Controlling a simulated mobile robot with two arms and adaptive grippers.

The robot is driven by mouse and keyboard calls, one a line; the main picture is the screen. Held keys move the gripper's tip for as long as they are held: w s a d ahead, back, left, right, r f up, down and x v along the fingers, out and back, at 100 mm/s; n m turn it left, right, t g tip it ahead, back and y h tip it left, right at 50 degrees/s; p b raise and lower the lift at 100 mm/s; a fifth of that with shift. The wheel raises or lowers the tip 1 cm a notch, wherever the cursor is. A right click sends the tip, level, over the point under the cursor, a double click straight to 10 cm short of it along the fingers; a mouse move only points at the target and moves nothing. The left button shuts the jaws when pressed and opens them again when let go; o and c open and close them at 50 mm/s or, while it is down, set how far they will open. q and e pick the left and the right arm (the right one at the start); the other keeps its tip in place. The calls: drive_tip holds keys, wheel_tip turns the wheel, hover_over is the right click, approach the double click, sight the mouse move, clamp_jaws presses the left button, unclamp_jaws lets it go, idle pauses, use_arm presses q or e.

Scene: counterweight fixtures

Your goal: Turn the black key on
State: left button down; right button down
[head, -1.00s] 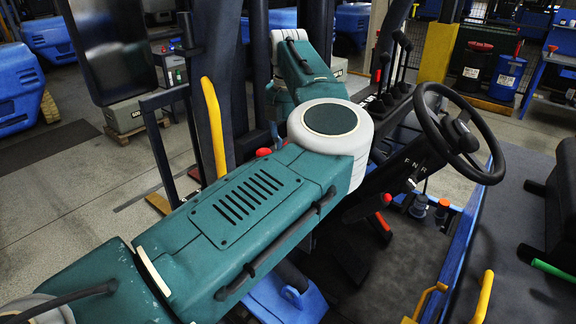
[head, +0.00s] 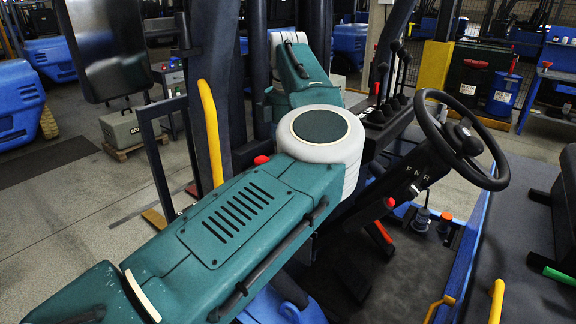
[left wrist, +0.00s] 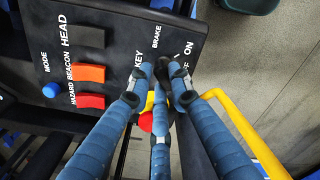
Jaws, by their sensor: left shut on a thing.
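A black control panel (left wrist: 110,40) fills the upper left of the left wrist view, with printed labels including KEY, BRAKE, ON and OFF. The fingers of my left gripper (left wrist: 161,82) are closed together at the panel's edge, between the KEY label and the ON and OFF labels. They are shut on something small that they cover. My right gripper is in neither view.
A red knob (left wrist: 146,121) is close to the fingers. A yellow rail (left wrist: 245,130) runs at right. The steering wheel (head: 432,128) stands right of my arm.

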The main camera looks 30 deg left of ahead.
use_arm(q)
drive_tip(key=shift+a+r, duration=0.15)
drive_tip(key=shift+r, duration=0.05)
drive_tip(key=c, duration=1.8)
unclamp_jaws()
drive_tip(key=shift+o, duration=1.2)
wheel_tip(320, 180, up, 12)
drive_tip(key=shift+f, duration=0.1)
